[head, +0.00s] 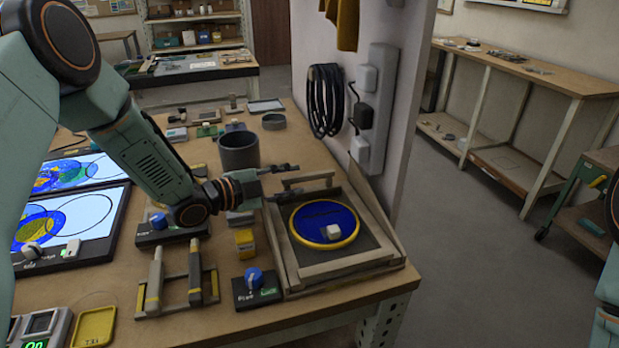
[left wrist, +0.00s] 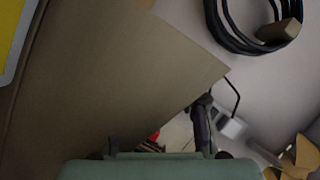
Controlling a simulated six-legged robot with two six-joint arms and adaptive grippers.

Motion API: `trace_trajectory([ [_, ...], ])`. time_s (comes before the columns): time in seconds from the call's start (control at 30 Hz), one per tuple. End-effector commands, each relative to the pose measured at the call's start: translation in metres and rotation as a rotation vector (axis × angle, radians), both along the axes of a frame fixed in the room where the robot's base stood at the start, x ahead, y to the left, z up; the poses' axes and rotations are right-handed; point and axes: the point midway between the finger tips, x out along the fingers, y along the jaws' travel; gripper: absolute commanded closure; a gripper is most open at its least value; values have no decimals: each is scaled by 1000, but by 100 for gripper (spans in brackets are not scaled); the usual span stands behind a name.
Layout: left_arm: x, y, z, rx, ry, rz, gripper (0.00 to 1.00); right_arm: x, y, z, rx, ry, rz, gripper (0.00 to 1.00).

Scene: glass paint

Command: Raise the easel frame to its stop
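The wooden easel frame (head: 345,270) lies low, nearly flat, at the right end of the workbench. A round blue pane with a yellow rim (head: 324,215) rests on its dark panel, with a small pale block (head: 333,231) on top. A short raised bar (head: 308,179) stands at the frame's far edge. My left gripper (head: 288,182) is open beside the far left part of the frame, its fingers apart near that bar. I see no contact with it. The left wrist view shows the gripper's fingers (left wrist: 158,142) apart with nothing held. My right gripper is out of view.
A blue-knobbed box (head: 255,287) stands close to the frame's front left corner. A wooden rack with tools (head: 180,290), a yellow box (head: 244,243) and a dark cup (head: 239,150) crowd the left side. A wall with coiled cable (head: 325,100) rises behind the bench's right end.

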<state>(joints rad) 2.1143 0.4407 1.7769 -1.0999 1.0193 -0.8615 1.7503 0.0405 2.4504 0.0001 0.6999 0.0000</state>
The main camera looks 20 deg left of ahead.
Motion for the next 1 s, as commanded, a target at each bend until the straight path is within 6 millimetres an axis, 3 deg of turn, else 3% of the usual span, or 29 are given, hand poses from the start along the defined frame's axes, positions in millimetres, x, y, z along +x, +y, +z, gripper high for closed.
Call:
trace_trajectory([
  [0.33, 38, -29, -11, 3, -1, -2, 64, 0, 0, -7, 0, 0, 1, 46],
  [0.73, 47, -32, -12, 0, 0, 0, 64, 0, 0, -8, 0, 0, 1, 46],
  [1.0, 47, -32, -12, 0, 0, 0, 87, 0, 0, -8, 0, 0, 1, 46],
])
